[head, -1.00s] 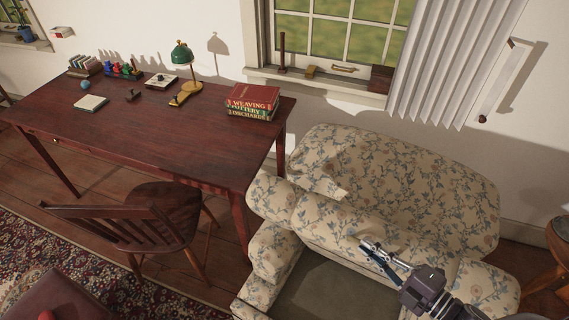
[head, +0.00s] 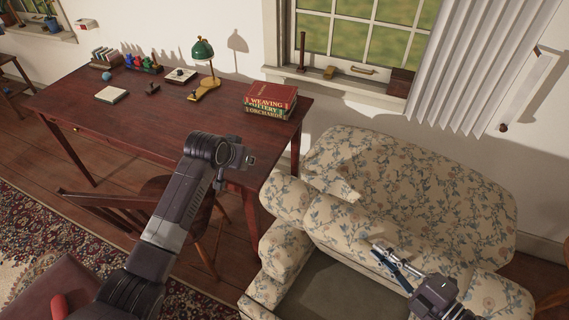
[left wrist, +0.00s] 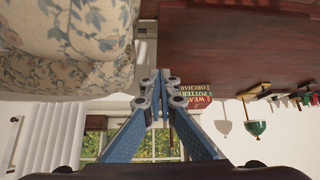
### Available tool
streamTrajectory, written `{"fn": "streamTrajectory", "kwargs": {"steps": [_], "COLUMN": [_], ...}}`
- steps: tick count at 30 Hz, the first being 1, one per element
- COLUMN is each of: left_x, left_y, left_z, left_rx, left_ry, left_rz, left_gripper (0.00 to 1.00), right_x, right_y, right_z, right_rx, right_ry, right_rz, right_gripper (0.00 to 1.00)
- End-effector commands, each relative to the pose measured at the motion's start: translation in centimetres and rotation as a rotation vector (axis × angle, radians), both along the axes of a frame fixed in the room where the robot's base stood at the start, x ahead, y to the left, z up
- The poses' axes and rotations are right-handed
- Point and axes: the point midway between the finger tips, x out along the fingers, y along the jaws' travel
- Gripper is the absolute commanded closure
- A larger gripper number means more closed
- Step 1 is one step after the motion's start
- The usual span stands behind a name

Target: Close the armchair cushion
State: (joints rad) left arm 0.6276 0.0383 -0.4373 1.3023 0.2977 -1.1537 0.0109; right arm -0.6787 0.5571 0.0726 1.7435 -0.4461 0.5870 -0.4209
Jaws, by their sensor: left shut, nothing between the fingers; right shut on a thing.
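The floral armchair (head: 430,190) stands at the right in the head view, and part of it shows upside down in the left wrist view (left wrist: 70,40). Its floral cushion (head: 340,234) is tilted up at the back of the seat, with the dark seat base (head: 325,290) bare in front. My right gripper (head: 380,252) is shut on the cushion at its front face. My left gripper (left wrist: 160,82) is shut and empty; its arm reaches up left of the armchair, over the chair and the desk's front edge. Its fingers are hard to make out in the head view.
A dark red desk (head: 150,110) stands left of the armchair, with books (head: 270,100) and a green lamp (head: 203,52) on it. A wooden chair (head: 110,212) is in front of the desk, partly behind my left arm. The window and curtain are behind the armchair.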

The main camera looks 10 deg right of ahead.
Motion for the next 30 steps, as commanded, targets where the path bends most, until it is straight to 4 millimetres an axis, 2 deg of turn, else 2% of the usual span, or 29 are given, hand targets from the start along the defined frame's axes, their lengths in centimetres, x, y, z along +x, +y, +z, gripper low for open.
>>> {"fn": "streamTrajectory", "kwargs": {"steps": [1,3,6,9,14,30], "left_x": [-0.5,-1.4,-2.5,-3.1,-2.7,0.8], "left_y": [-2.6,-5.1,-7.4,-8.6,-9.3,-12.1], "left_z": [2.3,4.3,6.3,7.1,6.4,1.3], "left_rx": [-0.005,-0.003,0.001,0.005,0.006,0.006], "left_ry": [-0.008,-0.010,-0.012,-0.013,-0.012,-0.013], "left_rz": [-0.063,-0.137,-0.212,-0.250,-0.261,-0.258], "left_gripper": [1.00,1.00,1.00,1.00,1.00,1.00], "right_x": [0.1,0.1,0.1,0.0,0.1,0.1], "right_y": [0.0,0.0,0.0,0.0,0.0,0.0], "right_z": [0.0,0.0,-0.1,-0.1,-0.1,0.0], "right_rx": [0.000,0.000,-0.001,-0.001,-0.001,-0.001], "right_ry": [0.000,0.000,0.000,0.000,0.000,0.000], "right_rz": [-0.001,-0.001,-0.002,-0.002,-0.002,-0.002], "right_gripper": [1.00,1.00,1.00,1.00,1.00,1.00]}}
